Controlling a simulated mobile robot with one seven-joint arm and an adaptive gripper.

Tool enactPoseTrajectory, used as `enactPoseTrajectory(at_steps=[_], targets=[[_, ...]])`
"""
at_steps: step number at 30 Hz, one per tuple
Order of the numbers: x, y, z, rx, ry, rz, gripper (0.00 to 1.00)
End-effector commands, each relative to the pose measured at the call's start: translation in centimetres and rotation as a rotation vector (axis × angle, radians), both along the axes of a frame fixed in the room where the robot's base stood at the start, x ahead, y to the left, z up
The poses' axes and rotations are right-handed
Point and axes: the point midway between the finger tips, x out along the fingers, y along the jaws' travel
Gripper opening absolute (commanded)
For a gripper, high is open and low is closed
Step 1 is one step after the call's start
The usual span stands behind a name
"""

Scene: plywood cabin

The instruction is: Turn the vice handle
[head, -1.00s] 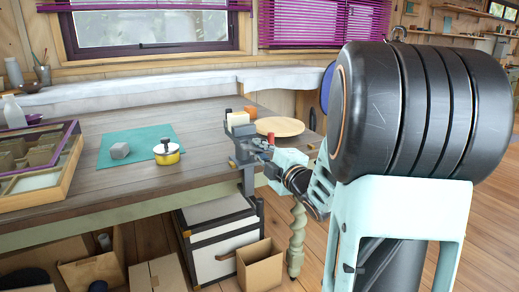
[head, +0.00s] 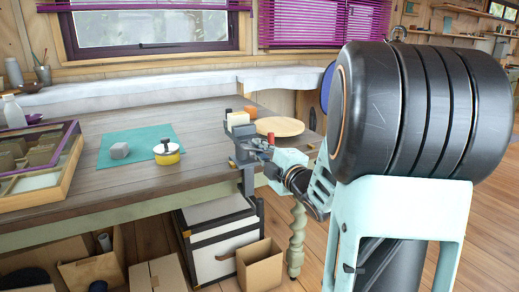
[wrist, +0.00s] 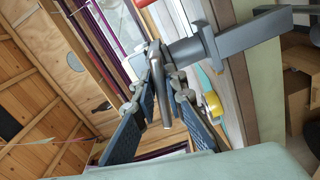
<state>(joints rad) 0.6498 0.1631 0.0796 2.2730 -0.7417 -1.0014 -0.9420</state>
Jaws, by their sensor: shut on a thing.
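The grey vice (head: 243,150) is fixed at the right front edge of the workbench (head: 80,205). In the wrist view its grey body (wrist: 250,38) and screw are at the upper right. The vice handle (wrist: 164,100), a slim grey metal bar, runs between my fingers in the wrist view. My gripper (wrist: 158,62) is shut on this bar, with one finger on each side. In the head view my gripper (head: 268,166) is at the vice's right side, and its grip on the handle is too small to make out.
A white chest (head: 222,250) and an open cardboard box (head: 260,268) stand below the vice.

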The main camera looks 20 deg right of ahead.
Motion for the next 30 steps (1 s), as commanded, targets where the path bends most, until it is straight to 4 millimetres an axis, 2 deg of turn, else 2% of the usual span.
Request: enactPoseTrajectory(at_steps=[7,8,12,21,26,30], targets=[[0.0,0.0,0.0,0.000,0.000,0.000,0.00],[0.0,0.0,0.0,0.000,0.000,0.000,0.12],[0.0,0.0,0.0,0.000,0.000,0.000,0.26],[-0.2,0.0,0.0,0.000,0.000,0.000,0.26],[-2.0,-0.2,0.0,-0.001,0.001,-0.003,0.26],[-4.9,-0.3,0.1,-0.002,0.000,-0.003,0.26]])
